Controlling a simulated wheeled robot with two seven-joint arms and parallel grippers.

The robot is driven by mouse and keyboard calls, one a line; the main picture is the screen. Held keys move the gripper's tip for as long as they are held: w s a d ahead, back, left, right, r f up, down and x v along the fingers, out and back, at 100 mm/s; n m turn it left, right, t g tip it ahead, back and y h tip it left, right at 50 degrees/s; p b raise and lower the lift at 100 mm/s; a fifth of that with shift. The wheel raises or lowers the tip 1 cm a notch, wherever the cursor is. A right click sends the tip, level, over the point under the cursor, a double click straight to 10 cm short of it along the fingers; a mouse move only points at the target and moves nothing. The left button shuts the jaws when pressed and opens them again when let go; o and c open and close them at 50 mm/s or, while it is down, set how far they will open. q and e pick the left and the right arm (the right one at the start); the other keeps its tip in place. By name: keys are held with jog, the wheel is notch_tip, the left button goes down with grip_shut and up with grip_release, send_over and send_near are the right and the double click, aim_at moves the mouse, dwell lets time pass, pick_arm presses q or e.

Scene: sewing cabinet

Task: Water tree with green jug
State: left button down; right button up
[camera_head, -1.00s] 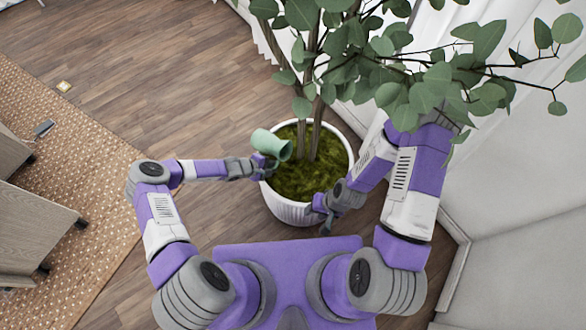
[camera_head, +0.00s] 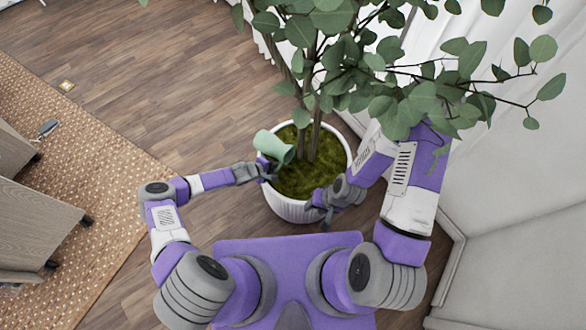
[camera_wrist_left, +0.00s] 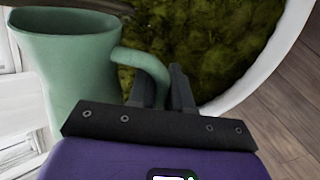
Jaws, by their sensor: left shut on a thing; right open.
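The green jug (camera_head: 272,147) is tilted over the left part of the tree's pot, its mouth toward the right. My left gripper (camera_head: 270,172) is shut on its handle. In the left wrist view the jug (camera_wrist_left: 70,60) stands at the left, and its handle runs between the fingers of my left gripper (camera_wrist_left: 160,88). The tree (camera_head: 315,140) grows from mossy soil in a white ribbed pot (camera_head: 290,208). My right gripper (camera_head: 325,212) is open and empty at the pot's front right rim. No water is visible.
Leafy branches (camera_head: 410,95) spread above my right arm. A white wall and curtain (camera_head: 520,170) close off the right side. A woven rug (camera_head: 110,190) and wooden furniture (camera_head: 35,230) are at the left. Wooden floor (camera_head: 150,80) is open at upper left.

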pick_arm(q)
jog(key=shift+d, duration=0.1)
jog(key=shift+w, duration=0.1)
dwell(0.3)
dwell(0.4)
jog(key=shift+f+p, duration=0.15)
jog(key=shift+p, duration=0.2)
dwell(0.8)
